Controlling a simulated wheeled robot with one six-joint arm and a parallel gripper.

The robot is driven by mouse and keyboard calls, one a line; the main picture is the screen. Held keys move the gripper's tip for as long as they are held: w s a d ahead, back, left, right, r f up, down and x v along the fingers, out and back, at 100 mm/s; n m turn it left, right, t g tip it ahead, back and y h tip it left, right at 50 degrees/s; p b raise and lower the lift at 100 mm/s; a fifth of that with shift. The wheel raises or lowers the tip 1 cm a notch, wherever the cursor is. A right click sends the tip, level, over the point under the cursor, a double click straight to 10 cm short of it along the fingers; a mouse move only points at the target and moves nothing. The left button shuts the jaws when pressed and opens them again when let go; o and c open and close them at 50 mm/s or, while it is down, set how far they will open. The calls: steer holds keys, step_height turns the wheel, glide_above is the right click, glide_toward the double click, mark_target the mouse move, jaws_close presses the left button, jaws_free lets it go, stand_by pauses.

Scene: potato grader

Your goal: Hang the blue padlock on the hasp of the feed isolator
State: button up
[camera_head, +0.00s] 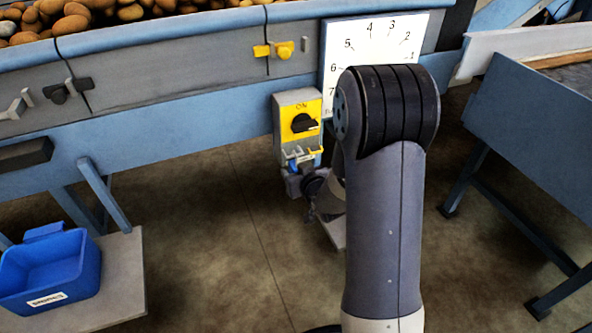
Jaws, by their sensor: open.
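The feed isolator (284,108) is a grey box with a yellow plate and a black rotary knob, fixed to the blue side beam of the grader. Its hasp (303,155) shows as small light metal pieces at the lower edge of the box. A small blue patch, apparently the blue padlock (293,167), is just below the hasp. It is too small to tell whether its shackle is through the hasp. My gripper (309,186) is open, right below the isolator and close to the blue patch. My arm hides part of it, and the fingertips are hard to make out.
My arm covers part of a white numbered dial (350,42) right of the isolator. Potatoes (70,18) lie on the grader above. A blue bin (50,270) stands on a pale platform (125,275) at lower left. A blue-sided table (535,125) is at right. The middle floor is clear.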

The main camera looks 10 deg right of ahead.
steer(key=p+v, duration=0.1)
steer(key=v, duration=0.9)
steer(key=b+x, duration=0.1)
steer(key=x, duration=0.9)
steer(key=shift+w+f, duration=0.15)
steer(key=shift+w+a+r+p, duration=0.1)
steer(key=shift+w+r+p, duration=0.15)
steer(key=shift+r+p, duration=0.2)
steer(key=shift+s+r+p, duration=0.15)
steer(key=shift+r+p, duration=0.15)
steer(key=shift+r, duration=0.1)
steer(key=shift+s+f, duration=0.15)
steer(key=shift+s, duration=0.45)
